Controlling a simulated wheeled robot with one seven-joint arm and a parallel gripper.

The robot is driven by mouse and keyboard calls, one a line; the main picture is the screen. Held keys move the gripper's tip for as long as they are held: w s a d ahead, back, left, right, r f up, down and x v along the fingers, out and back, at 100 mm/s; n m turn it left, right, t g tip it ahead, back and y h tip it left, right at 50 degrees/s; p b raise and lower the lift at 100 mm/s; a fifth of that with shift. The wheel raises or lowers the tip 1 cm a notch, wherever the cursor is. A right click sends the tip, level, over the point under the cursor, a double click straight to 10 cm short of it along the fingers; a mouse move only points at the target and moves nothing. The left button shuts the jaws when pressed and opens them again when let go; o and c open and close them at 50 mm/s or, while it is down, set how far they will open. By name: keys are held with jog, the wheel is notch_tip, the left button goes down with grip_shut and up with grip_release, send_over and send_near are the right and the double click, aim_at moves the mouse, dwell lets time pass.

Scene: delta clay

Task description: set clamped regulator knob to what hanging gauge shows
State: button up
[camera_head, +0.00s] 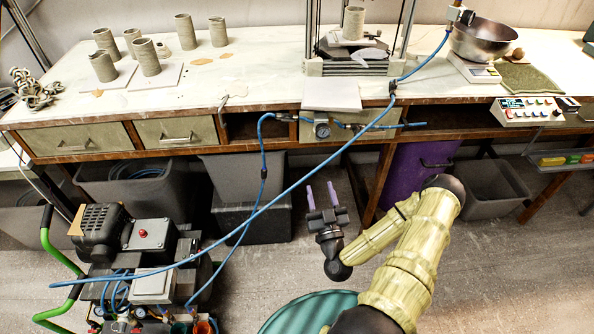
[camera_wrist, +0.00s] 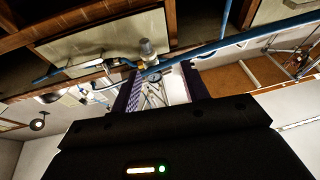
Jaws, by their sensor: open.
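A small round gauge (camera_head: 321,130) hangs at the bench's front edge, on the blue-hosed air line; its reading is too small to make out. Blue fittings (camera_head: 342,124) sit just right of it; I cannot tell the regulator knob there. In the wrist view a pale cylindrical knob-like part (camera_wrist: 148,50) stands on the fittings below a wooden edge, ahead of the fingers; it may be the regulator knob. My gripper (camera_head: 321,192) is open and empty, its purple fingers pointing up toward the bench, below the gauge and apart from it. Its fingers flank the middle of the wrist view (camera_wrist: 160,88).
A blue hose (camera_head: 290,205) runs diagonally from the compressor (camera_head: 140,236) up to the bench, passing close above my gripper. Grey bins (camera_head: 240,176) and a purple panel (camera_head: 415,185) stand under the bench. A board (camera_head: 331,95) overhangs the bench edge above the gauge.

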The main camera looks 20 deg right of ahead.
jog(key=w+a+r+n+g+y+p, duration=0.1)
jog(key=w+a+n+g+y+p, duration=0.3)
jog(key=a+n+g+y, duration=0.45)
jog(key=s+a+r+m+g+h+p, duration=0.1)
jog(key=s+r+g, duration=0.4)
jog(key=r, duration=0.5)
jog(key=s+r+m+g+h+p, duration=0.4)
jog(key=s+r, duration=0.3)
jog(key=r, duration=0.3)
jog(key=shift+s+a+m+g+p, duration=0.2)
jog(key=shift+a+m+g+p, duration=0.2)
jog(key=shift+p, duration=0.5)
jog(key=shift+r, duration=0.15)
jog(key=s+a+r+m+p, duration=0.1)
jog(key=s+r+p, duration=0.3)
jog(key=r+p, duration=0.5)
notch_tip(320, 180, up, 3)
jog(key=shift+a+f+g, duration=0.1)
jog(key=shift+a+g, duration=0.35)
